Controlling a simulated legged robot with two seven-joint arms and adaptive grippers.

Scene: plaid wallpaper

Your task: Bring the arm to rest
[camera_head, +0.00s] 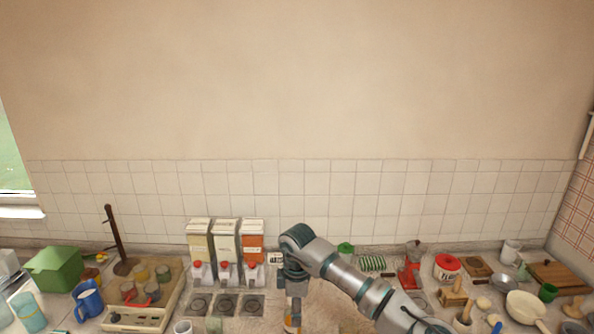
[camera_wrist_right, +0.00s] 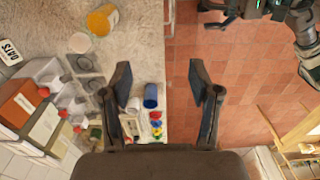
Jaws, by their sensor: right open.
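My right arm (camera_head: 362,290) reaches in from the lower right in the head view, and its wrist bends down over the middle of the counter. In the wrist view the two dark fingers of my right gripper (camera_wrist_right: 164,90) are spread apart, with nothing held between them. Beyond the fingers lie the counter edge and the red tiled floor, well below. In the head view the fingertips are hard to make out at the bottom edge. My left gripper is not seen in the head view.
Three dispensers (camera_head: 225,240) stand left of my wrist. A red moka pot (camera_head: 410,268) and bowl (camera_head: 524,306) are right.

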